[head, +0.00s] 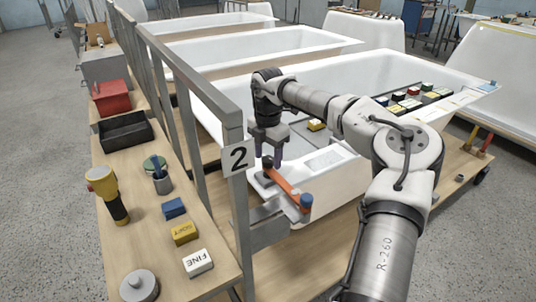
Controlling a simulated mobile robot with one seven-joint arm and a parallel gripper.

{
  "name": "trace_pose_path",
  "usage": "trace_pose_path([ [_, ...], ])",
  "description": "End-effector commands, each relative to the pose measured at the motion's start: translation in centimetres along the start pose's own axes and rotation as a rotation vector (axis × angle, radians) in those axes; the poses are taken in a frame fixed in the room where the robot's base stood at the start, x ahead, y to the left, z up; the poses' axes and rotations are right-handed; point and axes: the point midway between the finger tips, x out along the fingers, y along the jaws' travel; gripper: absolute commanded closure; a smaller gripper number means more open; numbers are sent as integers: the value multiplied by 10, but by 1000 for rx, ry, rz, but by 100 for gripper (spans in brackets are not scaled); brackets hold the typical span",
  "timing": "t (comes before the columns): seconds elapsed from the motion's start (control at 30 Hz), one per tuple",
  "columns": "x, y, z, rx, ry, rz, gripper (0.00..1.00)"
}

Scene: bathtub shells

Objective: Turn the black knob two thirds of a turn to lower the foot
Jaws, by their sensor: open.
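The fingers are just above the left end of an orange bar (284,182). I cannot tell whether they touch it. The bar slants down to the right and ends in a dark blue round cap (305,202). A small dark piece sits under the bar's left end, partly hidden.
Several coloured blocks lie across the tub.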

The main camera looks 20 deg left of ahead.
Motion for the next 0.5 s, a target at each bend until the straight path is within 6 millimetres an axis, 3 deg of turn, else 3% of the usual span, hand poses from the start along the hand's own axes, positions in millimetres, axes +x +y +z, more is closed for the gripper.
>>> trace_pose_path([
  [0.27,-11,0,0,1,-2,0,45],
  [0.5,-60,1,0,0,-4,3,45],
])
